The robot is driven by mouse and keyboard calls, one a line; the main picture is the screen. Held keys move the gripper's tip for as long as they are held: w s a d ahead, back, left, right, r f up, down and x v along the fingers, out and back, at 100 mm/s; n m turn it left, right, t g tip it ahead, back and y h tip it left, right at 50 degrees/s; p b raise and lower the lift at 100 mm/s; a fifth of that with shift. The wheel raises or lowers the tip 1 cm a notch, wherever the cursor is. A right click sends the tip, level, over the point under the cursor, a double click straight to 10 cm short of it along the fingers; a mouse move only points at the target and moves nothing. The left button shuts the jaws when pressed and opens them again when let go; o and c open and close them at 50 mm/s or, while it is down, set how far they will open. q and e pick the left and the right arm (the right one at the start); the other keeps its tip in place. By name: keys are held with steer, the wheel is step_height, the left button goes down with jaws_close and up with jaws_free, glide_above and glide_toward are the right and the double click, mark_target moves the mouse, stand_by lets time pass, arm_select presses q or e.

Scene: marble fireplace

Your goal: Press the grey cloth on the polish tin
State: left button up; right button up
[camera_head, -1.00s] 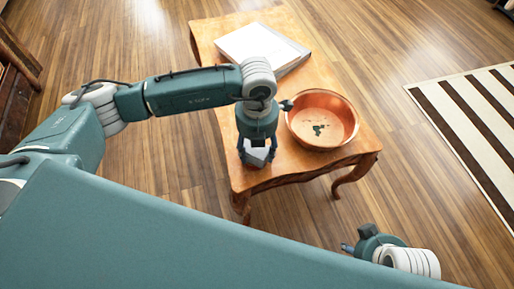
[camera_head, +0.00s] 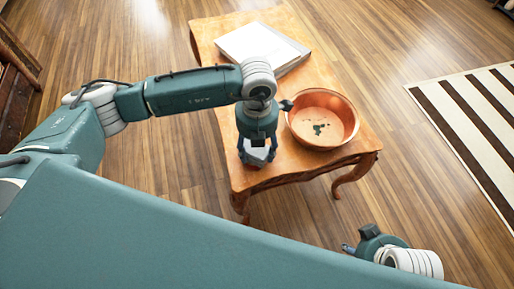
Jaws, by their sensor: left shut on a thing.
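My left gripper (camera_head: 257,154) points down over the front left part of the wooden table. It is shut on a small pale grey thing, which looks like the grey cloth (camera_head: 257,157). I cannot tell whether the cloth touches anything below it. I cannot make out the polish tin; the gripper and arm cover that part of the table. My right gripper (camera_head: 348,248) is low at the bottom right, away from the table and mostly hidden by my own body. Its fingers are too small to read.
The wooden table (camera_head: 212,50) with curved legs stands on a plank floor. A copper bowl (camera_head: 345,108) with dark green bits inside stands close to the right of my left gripper. A white book or stack (camera_head: 262,45) lies at the back. A striped rug (camera_head: 470,115) lies at the right.

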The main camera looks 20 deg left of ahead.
steer(key=shift+w+r, duration=0.15)
steer(key=shift+r, duration=0.1)
stand_by(0.4)
steer(key=shift+s+f, duration=0.1)
steer(key=shift+s, duration=0.35)
steer(key=shift+w+r, duration=0.3)
steer(key=shift+r, duration=0.15)
steer(key=shift+s+r, duration=0.1)
steer(key=shift+s, duration=0.15)
stand_by(0.8)
steer(key=shift+d+r, duration=0.1)
steer(key=shift+r, duration=0.25)
stand_by(1.0)
